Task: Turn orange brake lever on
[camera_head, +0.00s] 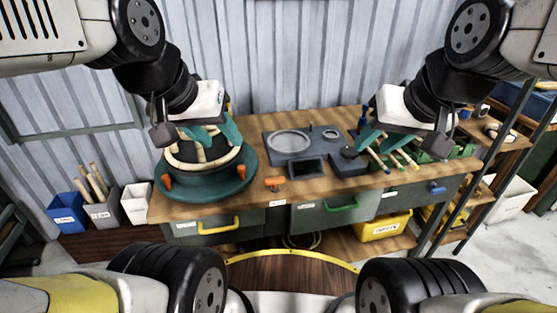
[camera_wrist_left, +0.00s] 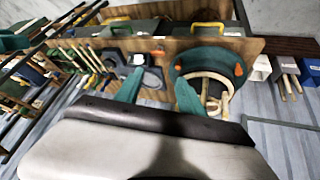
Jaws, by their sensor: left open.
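A small orange lever (camera_head: 275,184) sits at the front edge of the wooden bench, right of the round green turntable (camera_head: 205,190); it also shows in the left wrist view (camera_wrist_left: 158,53). The turntable carries a bent pale rattan ring and orange clamps (camera_head: 241,171). My left gripper (camera_head: 210,134) has teal fingers and hangs in front of the turntable's upper part in the head view. Its fingers are spread and empty in the left wrist view (camera_wrist_left: 158,88), apart from the lever. My right gripper (camera_head: 385,138) hangs over the bench's right side, near the sticks; its fingers look spread.
A grey plate (camera_head: 290,141) with a ring and a dark square block lies mid-bench. Several coloured sticks (camera_head: 400,155) lie at the right. Drawers with yellow (camera_head: 219,226) and green (camera_head: 343,205) handles are below. Bins (camera_head: 68,212) stand at the left.

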